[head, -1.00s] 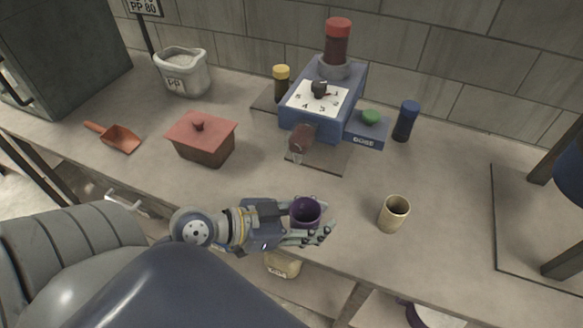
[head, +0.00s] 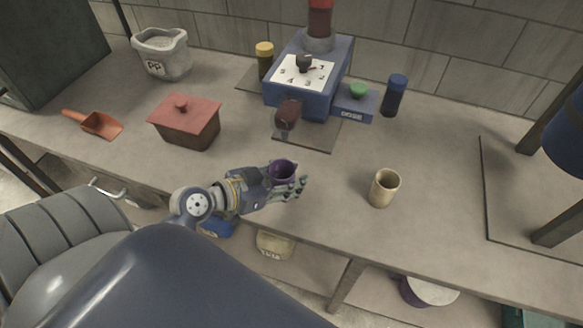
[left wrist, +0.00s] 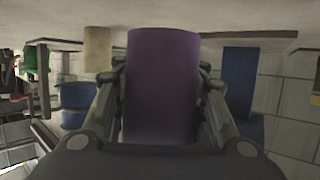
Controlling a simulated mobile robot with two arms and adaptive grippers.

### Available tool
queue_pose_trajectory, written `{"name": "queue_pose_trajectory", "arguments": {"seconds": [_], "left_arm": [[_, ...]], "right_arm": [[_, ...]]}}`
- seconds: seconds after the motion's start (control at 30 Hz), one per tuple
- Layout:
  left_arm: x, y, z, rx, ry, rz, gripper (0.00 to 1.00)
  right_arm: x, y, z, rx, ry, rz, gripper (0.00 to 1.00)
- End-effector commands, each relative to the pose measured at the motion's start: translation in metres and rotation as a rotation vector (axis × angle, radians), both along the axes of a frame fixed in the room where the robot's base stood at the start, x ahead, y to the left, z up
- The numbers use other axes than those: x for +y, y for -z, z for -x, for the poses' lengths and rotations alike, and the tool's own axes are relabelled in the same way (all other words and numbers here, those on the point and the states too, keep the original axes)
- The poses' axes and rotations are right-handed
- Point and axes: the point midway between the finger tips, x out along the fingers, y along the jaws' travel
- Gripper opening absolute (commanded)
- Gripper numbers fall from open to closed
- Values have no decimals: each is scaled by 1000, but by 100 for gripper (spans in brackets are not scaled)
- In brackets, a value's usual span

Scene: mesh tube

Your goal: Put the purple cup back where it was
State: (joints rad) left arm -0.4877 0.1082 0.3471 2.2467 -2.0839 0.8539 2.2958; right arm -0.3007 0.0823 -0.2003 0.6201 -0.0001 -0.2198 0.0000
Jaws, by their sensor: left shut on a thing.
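The purple cup (head: 281,172) is held in my left gripper (head: 290,186), near the front edge of the counter, in front of the blue dosing machine. In the left wrist view the purple cup (left wrist: 162,85) fills the space between the two fingers, which press on its sides. The cup looks about upright in the head view. Whether its base touches the counter is hard to tell. My right gripper is not in view.
A beige cup (head: 384,188) stands to the right on the counter. The blue machine (head: 304,88) with a dial stands behind, on a dark mat. A red lidded box (head: 185,122) and an orange scoop (head: 97,124) are to the left. Counter between the cups is clear.

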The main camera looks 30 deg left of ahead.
Motion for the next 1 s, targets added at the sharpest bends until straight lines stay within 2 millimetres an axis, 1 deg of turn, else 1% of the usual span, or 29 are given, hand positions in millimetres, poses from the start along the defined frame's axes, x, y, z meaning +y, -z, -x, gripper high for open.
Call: {"name": "queue_pose_trajectory", "arguments": {"seconds": [0.03, 0.1, 0.2, 0.3, 0.37, 0.43, 0.63, 1.0], "left_arm": [[7, 0, -12, -4, 2, -3, 11], [15, 1, -25, -4, 1, -4, 11], [23, 4, -37, 0, 0, -1, 11], [26, 5, -43, 0, 1, 2, 11], [27, 7, -44, 1, 0, 2, 11], [26, 14, -43, 3, 2, 2, 11], [27, 41, -43, 3, 1, 2, 11], [26, 42, -43, 1, 0, 2, 11]], "right_arm": [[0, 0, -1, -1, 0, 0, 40], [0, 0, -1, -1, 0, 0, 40], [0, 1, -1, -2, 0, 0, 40], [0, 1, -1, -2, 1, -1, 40], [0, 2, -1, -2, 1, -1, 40], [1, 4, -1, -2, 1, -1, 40], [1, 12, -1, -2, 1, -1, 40], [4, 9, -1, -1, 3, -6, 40]]}}
